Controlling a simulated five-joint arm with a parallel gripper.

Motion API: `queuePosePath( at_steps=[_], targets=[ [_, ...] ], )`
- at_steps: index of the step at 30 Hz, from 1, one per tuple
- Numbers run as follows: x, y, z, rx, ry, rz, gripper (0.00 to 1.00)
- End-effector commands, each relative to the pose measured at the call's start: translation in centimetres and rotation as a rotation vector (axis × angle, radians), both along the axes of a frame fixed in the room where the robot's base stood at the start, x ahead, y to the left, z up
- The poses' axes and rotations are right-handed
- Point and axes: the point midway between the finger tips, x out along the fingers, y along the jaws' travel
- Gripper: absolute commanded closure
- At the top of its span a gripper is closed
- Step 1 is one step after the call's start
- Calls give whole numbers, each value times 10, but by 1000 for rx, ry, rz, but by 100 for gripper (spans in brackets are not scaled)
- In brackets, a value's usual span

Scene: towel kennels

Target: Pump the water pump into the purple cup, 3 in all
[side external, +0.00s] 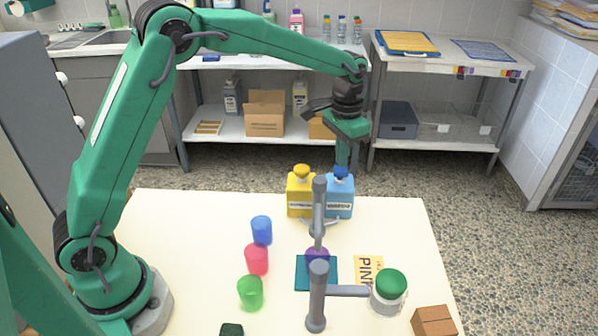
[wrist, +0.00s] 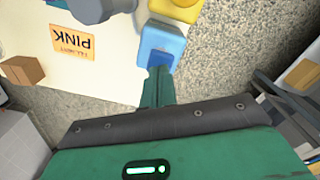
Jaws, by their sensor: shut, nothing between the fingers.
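Two pump bottles stand in a grey holder at the table's back edge. One is blue with a blue pump head (side external: 340,172), the other yellow (side external: 301,195). Their labels are too small to read, so I cannot tell which holds water. My gripper (side external: 342,163) is shut and empty, pointing down right at the blue pump head; I cannot tell whether it touches. In the wrist view its tip (wrist: 160,72) overlaps the blue bottle (wrist: 162,41). The purple cup (side external: 318,254) stands on a teal mat (side external: 301,272), partly hidden by a grey post.
Blue (side external: 262,230), red (side external: 257,260) and green (side external: 250,293) cups stand left of the mat. Grey posts (side external: 318,300) rise in front of and behind it.

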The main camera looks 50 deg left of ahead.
Motion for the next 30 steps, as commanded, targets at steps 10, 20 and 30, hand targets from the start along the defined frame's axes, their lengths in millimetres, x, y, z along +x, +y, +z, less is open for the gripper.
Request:
queuePosePath(
  at_steps=[10, 20, 30],
  targets=[
    [0, 0, -9, 1, 2, 0, 100],
    [0, 0, -17, 0, 1, 0, 100],
    [-1, 0, -26, 1, 3, 0, 100]
  ],
)
